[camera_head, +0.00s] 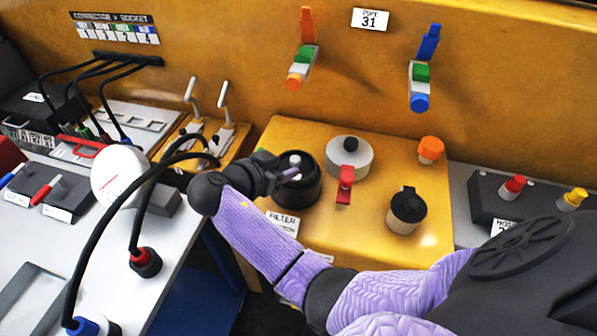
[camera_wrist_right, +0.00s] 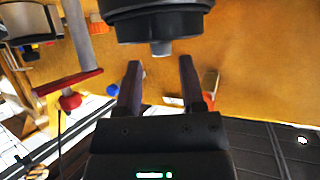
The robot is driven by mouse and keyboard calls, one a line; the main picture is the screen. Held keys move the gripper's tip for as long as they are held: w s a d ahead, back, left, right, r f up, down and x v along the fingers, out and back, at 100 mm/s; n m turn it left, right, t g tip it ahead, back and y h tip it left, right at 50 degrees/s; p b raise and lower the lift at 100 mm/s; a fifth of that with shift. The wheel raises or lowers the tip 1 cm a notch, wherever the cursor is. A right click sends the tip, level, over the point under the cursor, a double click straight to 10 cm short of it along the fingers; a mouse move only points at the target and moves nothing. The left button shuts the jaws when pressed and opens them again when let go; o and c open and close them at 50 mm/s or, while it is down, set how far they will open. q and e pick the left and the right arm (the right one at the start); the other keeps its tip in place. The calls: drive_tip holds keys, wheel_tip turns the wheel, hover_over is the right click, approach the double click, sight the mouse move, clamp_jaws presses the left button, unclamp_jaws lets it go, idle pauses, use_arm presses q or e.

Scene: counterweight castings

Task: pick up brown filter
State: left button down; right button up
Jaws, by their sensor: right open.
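My right gripper (camera_head: 288,172) reaches in from the lower right to a round black housing (camera_head: 299,192) on the yellow panel. In the right wrist view its two fingers (camera_wrist_right: 160,78) are apart with nothing between them. The black housing (camera_wrist_right: 155,18) with a short grey stub lies just beyond the fingertips there; I cannot tell whether they touch. A label reading FILTER (camera_head: 283,222) sits in front of the housing. A beige cylinder with a black top (camera_head: 407,212) stands to the right. No part is plainly brown, so I cannot tell which is the brown filter. My left gripper is not in view.
A grey canister with a red handle (camera_head: 348,158) stands right of the housing, with an orange knob (camera_head: 431,149) beyond. Levers (camera_head: 225,105) and looping black cables (camera_head: 130,222) are at left. Colored valves (camera_head: 420,75) jut from the back wall.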

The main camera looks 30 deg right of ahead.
sight(293, 160)
drive_tip(key=x, duration=0.5)
drive_tip(key=shift+w+d+r, duration=0.1)
drive_tip(key=shift+d+r, duration=0.05)
drive_tip(key=shift+r, duration=0.15)
clamp_jaws()
idle(0.9)
